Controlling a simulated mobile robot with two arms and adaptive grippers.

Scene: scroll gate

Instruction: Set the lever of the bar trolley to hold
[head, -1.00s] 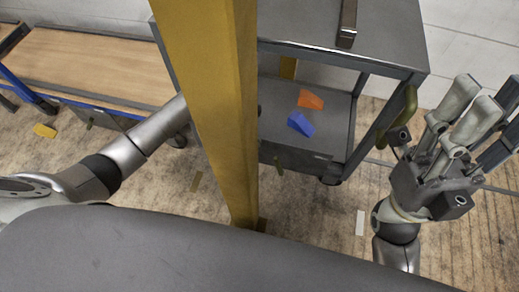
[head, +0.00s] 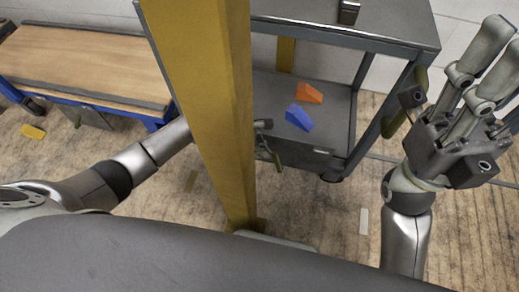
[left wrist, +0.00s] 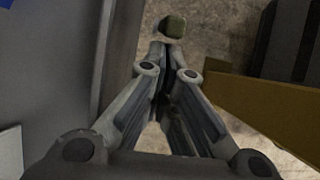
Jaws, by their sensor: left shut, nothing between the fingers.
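The bar trolley is the grey two-shelf cart (head: 330,140) beyond the yellow post. An olive lever (head: 270,153) hangs at its near left corner, slanting down. An olive knob also shows in the left wrist view (left wrist: 173,27), just past my fingertips; I cannot tell whether they touch it. My left gripper (left wrist: 163,52) is shut and empty, alongside the trolley's grey side. In the head view the post hides most of it; a grey tip (head: 263,124) shows right above the lever. My right gripper (head: 497,55) appears open and empty at the right, apart from the trolley. Any lever markings are not readable.
The yellow post (head: 205,100) stands close in front of my left arm and also in the left wrist view (left wrist: 265,108). Orange (head: 308,92) and blue (head: 299,117) wedges lie on the lower shelf. A wood-topped blue bench (head: 85,65) stands left. Floor between is mostly clear.

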